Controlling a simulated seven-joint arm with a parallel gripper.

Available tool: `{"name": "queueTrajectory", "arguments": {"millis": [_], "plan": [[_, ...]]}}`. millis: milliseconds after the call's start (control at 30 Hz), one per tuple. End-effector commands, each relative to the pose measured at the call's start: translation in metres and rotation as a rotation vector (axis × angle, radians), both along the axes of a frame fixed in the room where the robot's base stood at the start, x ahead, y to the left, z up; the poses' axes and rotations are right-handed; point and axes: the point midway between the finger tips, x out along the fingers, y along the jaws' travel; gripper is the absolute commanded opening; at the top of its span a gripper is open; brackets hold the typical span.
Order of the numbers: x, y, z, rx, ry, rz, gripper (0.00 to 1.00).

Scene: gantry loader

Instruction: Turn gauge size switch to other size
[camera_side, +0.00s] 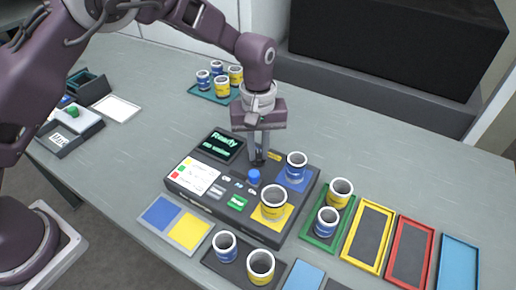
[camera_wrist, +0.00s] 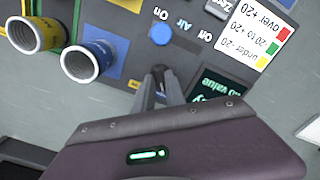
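The dark gauge box (camera_side: 222,205) sits on the grey table with a blue round knob (camera_side: 254,177) on top, which also shows in the wrist view (camera_wrist: 161,34). Its screen (camera_side: 222,146) reads "Ready, no value". My gripper (camera_side: 258,162) points down at the back of the box top, between the screen and the blue pad. In the wrist view my gripper's fingertips (camera_wrist: 162,75) are close together, low over the panel behind the blue knob. The size switch is not clearly seen; the fingers may hide it. Whether they hold anything is unclear.
A blue-banded cup (camera_side: 296,167) and a yellow-banded cup (camera_side: 273,204) stand on the box's pads, right of my gripper. More cups stand on a green tray (camera_side: 321,243), a dark tray (camera_side: 233,270) and a back tray (camera_side: 197,91).

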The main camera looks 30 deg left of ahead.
Motion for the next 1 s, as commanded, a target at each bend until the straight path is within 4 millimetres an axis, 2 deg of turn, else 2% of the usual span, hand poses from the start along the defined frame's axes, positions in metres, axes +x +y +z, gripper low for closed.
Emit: {"name": "queueTrajectory", "arguments": {"millis": [33, 67, 367, 467, 700, 833, 1000], "plan": [[0.0, 0.0, 0.0, -0.001, -0.001, 0.0, 0.27], [0.0, 0.0, 0.0, 0.0, 0.0, -0.001, 0.33], [0.0, 0.0, 0.0, 0.001, 0.001, -0.002, 0.34], [0.001, 0.0, 0.013, 0.0, -0.003, -0.003, 0.34], [0.0, 0.0, 0.06, 0.0, -0.002, -0.002, 0.34], [0.0, 0.0, 0.07, 0.001, -0.001, -0.001, 0.34], [0.0, 0.0, 0.071, 0.001, 0.0, -0.001, 0.34]]}}
